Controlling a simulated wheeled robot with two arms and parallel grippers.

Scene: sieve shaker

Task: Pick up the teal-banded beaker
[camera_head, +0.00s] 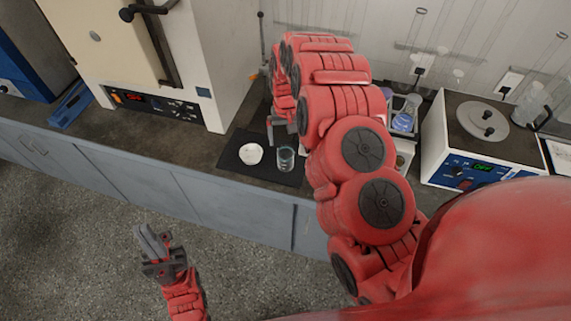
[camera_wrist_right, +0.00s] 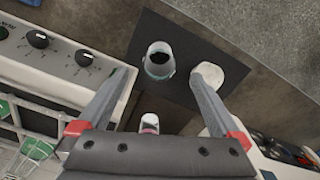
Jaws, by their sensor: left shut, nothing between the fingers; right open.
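The teal-banded beaker (camera_head: 286,158) stands upright on a black mat (camera_head: 262,176) on the counter. It also shows in the right wrist view (camera_wrist_right: 159,60), ahead of the fingertips and between their lines. My right gripper (camera_head: 283,128) is open and empty, just behind the beaker in the head view; its spread fingers show in the right wrist view (camera_wrist_right: 155,85). The fingers do not appear to touch the beaker. My left gripper (camera_head: 152,242) is shut and empty, low in front of the counter, away from the beaker.
A white round dish (camera_head: 251,154) sits on the mat left of the beaker, close to one right finger in the wrist view. An oven-like cabinet (camera_head: 150,50) stands on the left. A white device with a round lid (camera_head: 483,140) stands on the right.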

